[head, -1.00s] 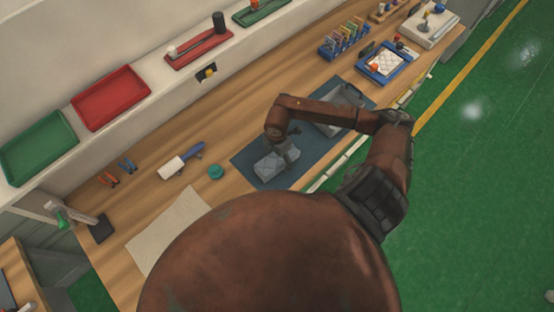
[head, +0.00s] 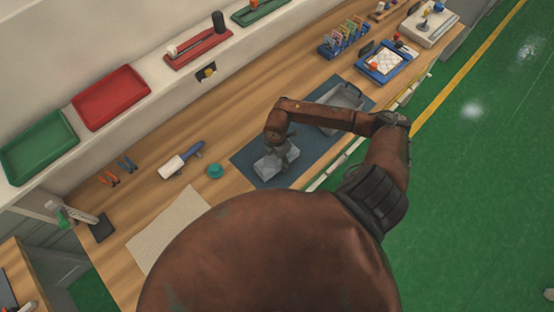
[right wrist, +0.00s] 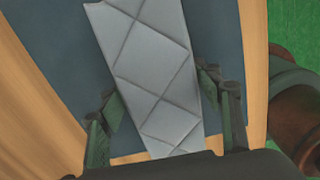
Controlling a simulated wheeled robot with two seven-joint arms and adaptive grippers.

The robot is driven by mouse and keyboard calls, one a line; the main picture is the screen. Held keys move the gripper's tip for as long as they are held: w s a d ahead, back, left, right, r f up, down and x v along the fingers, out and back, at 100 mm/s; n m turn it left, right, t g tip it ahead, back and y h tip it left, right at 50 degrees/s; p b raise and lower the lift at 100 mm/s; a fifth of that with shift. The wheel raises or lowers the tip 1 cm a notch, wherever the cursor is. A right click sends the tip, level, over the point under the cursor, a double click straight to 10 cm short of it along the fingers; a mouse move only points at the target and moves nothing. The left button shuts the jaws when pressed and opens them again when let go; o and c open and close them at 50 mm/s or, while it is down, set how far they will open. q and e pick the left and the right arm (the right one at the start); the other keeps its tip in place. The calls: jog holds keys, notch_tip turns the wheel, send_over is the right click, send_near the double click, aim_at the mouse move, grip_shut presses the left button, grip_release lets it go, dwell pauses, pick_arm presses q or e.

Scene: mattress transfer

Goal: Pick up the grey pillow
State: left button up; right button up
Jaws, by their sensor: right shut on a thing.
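The grey pillow (head: 268,166) is a small light-grey block with a quilted diamond pattern. It is at the left part of the dark blue mat (head: 246,165) on the wooden bench. My right gripper (head: 282,154) reaches down over it and is shut on it. In the right wrist view the pillow (right wrist: 155,60) runs between the two fingers of the gripper (right wrist: 160,92), over the mat. I cannot tell whether it is clear of the mat. My left gripper is not in view.
A grey open tray (head: 348,97) stands on the mat's far right part, beneath my forearm. A teal round item (head: 215,171), a white-and-blue tool (head: 180,163) and a beige sheet (head: 165,228) lie to the left. Blue racks (head: 343,38) stand farther back.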

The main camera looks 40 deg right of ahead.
jog(key=shift+c, duration=1.1)
